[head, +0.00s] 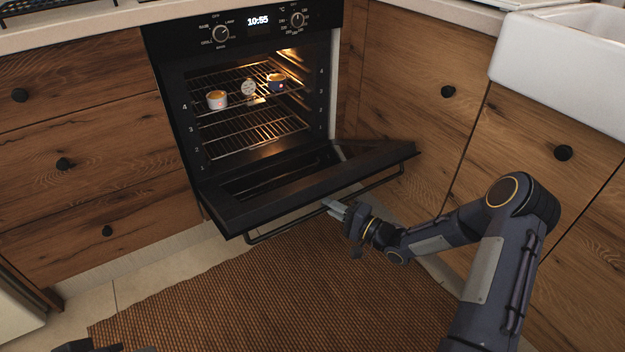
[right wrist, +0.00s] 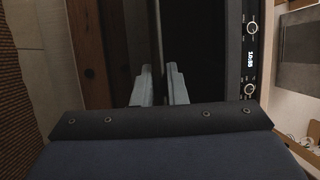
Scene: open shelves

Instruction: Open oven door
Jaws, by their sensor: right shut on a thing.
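The black oven (head: 250,60) is built in between wooden cabinets. Its door (head: 310,185) is hinged at the bottom and is swung well down, tilted outward with the lit cavity exposed. A thin bar handle (head: 285,230) runs along the door's outer edge. My right gripper (head: 334,207) is at the handle's middle and shut on it. In the right wrist view the two pale fingers (right wrist: 160,88) stand on either side of the upright-looking bar (right wrist: 157,35). A dark part of my left gripper (head: 95,347) shows at the bottom left edge, mostly cut off.
Wire racks (head: 255,130) inside hold a white cup (head: 217,99), a blue cup (head: 276,82) and a round pale item (head: 248,87). Drawers (head: 75,160) stand left, cabinets (head: 420,70) and a white sink (head: 570,60) right. A brown rug (head: 260,300) covers the clear floor ahead.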

